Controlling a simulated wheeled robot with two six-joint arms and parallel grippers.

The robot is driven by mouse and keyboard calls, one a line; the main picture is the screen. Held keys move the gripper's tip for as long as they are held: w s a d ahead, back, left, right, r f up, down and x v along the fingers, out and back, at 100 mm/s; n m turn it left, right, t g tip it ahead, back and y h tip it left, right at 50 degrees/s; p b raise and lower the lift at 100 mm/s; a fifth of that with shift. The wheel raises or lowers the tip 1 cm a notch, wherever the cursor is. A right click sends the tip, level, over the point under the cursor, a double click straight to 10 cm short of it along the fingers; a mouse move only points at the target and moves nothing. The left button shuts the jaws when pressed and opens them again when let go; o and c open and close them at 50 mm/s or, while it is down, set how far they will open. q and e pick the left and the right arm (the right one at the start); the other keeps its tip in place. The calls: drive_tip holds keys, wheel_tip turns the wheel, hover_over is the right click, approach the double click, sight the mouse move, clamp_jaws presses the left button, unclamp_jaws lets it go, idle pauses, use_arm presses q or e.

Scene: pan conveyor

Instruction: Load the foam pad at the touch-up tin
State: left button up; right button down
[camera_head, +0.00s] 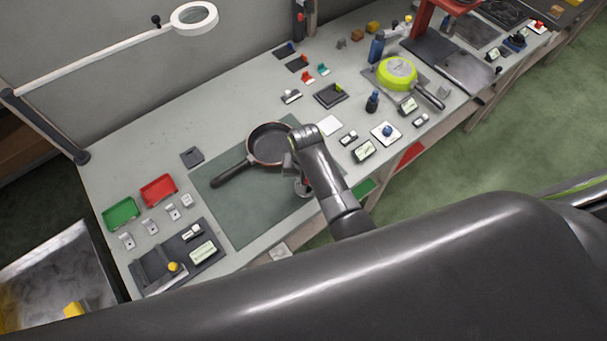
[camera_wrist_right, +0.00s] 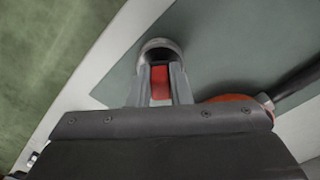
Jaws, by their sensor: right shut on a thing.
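My right gripper (camera_wrist_right: 160,72) is shut on a small red block, which I take to be the foam pad's holder (camera_wrist_right: 160,84). Just beyond the fingertips is a round grey thing with a dark rim, apparently the touch-up tin (camera_wrist_right: 158,46). In the head view the tin (camera_head: 302,190) shows near the front edge of the green mat, partly behind my right wrist. The pad's face is hidden, so I cannot tell whether it touches the tin's contents. My left gripper is not in view.
A dark pan (camera_head: 268,143) with a black handle lies on the green mat (camera_head: 245,205), close to my right gripper. Red (camera_head: 158,190) and green (camera_head: 121,214) trays stand at the left. A lime-green pan (camera_head: 397,72) and several small items fill the right side.

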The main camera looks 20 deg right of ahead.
drive_tip(key=shift+f+b, duration=0.3)
drive_tip(key=shift+f, duration=0.2)
idle(0.9)
drive_tip(key=shift+s+f+p, duration=0.1)
drive_tip(key=shift+p, duration=0.2)
idle(1.3)
drive_tip(key=shift+r, duration=3.6)
drive_tip(key=shift+f, duration=0.15)
